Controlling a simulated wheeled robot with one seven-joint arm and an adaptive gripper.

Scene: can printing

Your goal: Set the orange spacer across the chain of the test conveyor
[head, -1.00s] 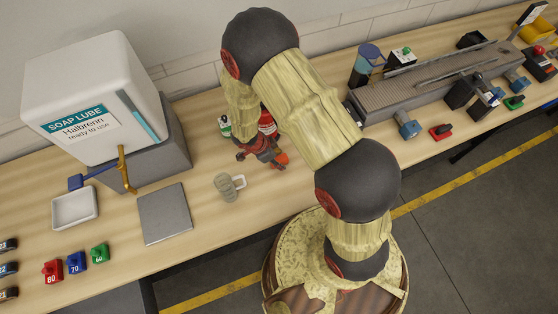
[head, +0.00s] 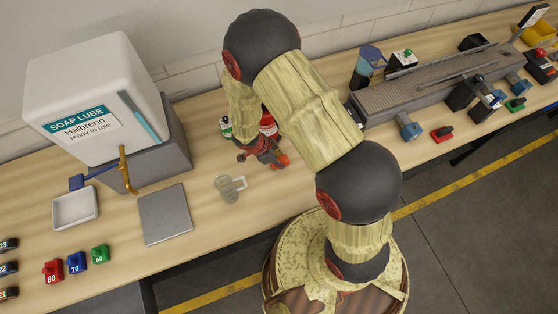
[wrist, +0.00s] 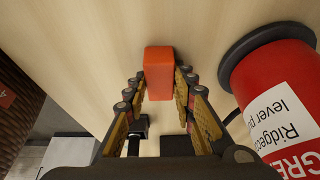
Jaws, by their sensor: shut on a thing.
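The orange spacer (wrist: 158,73) is a small block between my fingertips in the wrist view. In the head view a bit of the spacer (head: 283,161) shows at the end of my gripper (head: 265,150), low over the bench. My gripper is shut on it; I cannot tell whether the spacer touches the bench top. The test conveyor (head: 405,97), with a grey chain along its top, stands at the right on the same bench, well apart from my gripper. My arm hides its near left end.
A red can with a white label (wrist: 275,95) stands close to the right of my gripper in the wrist view. A clear mug (head: 230,188) stands left of it in the head view. The soap lube dispenser (head: 95,95) and a grey plate (head: 165,215) are further left.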

